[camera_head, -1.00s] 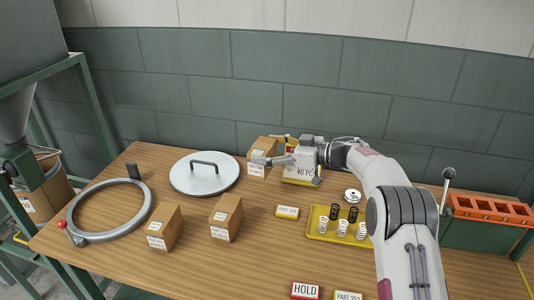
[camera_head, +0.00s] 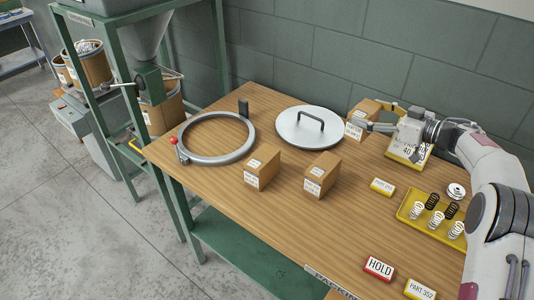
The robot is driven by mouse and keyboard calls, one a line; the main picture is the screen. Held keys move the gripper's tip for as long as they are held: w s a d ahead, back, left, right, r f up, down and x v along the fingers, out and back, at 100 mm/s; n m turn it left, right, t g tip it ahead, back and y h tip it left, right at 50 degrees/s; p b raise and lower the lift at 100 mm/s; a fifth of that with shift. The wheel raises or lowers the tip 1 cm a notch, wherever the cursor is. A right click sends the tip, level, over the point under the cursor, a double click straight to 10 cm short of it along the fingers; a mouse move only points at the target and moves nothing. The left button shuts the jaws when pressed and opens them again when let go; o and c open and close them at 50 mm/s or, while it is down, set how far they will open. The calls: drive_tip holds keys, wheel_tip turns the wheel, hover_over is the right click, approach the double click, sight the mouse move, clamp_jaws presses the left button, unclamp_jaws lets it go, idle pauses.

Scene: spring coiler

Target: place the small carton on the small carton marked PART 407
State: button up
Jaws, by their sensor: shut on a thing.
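A small brown carton (camera_head: 366,107) with white labels is at the back of the table, right of the round lid. My gripper (camera_head: 370,126) reaches it from the right and is shut on it; its fingers hide part of the carton. I cannot tell whether the carton touches the table. Two similar small cartons stand upright nearer the front, a left one (camera_head: 262,170) and a right one (camera_head: 322,175). Both carry white labels too small to read, so I cannot tell which is marked PART 407.
A grey lid (camera_head: 292,133) and a grey ring (camera_head: 186,143) lie left of the held carton. A yellow tray of springs (camera_head: 409,210) is at right. Yellow signs (camera_head: 383,187) (camera_head: 420,290) and a red HOLD sign (camera_head: 379,268) are on the table (camera_head: 290,225). The front middle is clear.

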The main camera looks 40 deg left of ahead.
drive_tip(key=s+a+r+n+g, duration=0.1)
drive_tip(key=s+a+r, duration=0.4)
drive_tip(key=s+a, duration=0.4)
drive_tip(key=s+a+r+n+g, duration=0.1)
drive_tip(key=s+a+r+g, duration=0.1)
drive_tip(key=s+a+r, duration=0.4)
drive_tip(key=s+a, duration=0.3)
drive_tip(key=s, duration=0.1)
drive_tip(key=shift+t, duration=0.3)
drive_tip(key=s, duration=0.2)
drive_tip(key=s+a, duration=0.2)
drive_tip(key=s, duration=0.1)
drive_tip(key=shift+s+r, duration=0.15)
drive_tip(key=shift+s, duration=0.2)
drive_tip(key=f, duration=0.1)
drive_tip(key=f+t, duration=0.1)
drive_tip(key=d+f+m, duration=0.1)
drive_tip(key=shift+w+f, duration=0.15)
drive_tip(key=shift+w, duration=0.1)
drive_tip(key=shift+f, duration=0.1)
drive_tip(key=shift+f, duration=3)
